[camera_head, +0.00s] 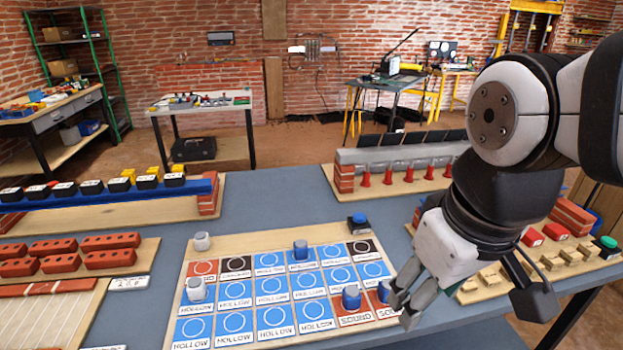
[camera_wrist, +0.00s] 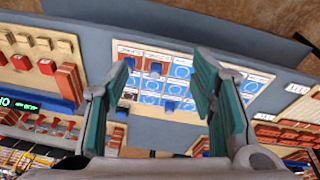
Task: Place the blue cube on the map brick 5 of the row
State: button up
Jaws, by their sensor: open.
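The map board (camera_head: 330,238) carries rows of cards with ring marks, most blue and labelled HOLLOW. A third blue piece (camera_head: 300,250) stands in the far row. I cannot tell which is the blue cube. My gripper is open and empty above the board's near right corner. In the wrist view, a blue piece (camera_wrist: 155,68) shows between the spread fingers.
Two pale grey pieces (camera_head: 196,290) (camera_head: 202,241) stand at the board's left side. A blue button (camera_head: 358,219) sits beyond the board. Red bricks (camera_head: 60,263) lie left; a board with a green button (camera_head: 606,243) lies right.

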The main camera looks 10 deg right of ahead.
jog(key=s+m, duration=0.2)
jog(key=s, duration=0.1)
jog(key=shift+s+a+t, duration=0.1)
jog(key=shift+t, duration=0.2)
jog(key=shift+r, duration=0.1)
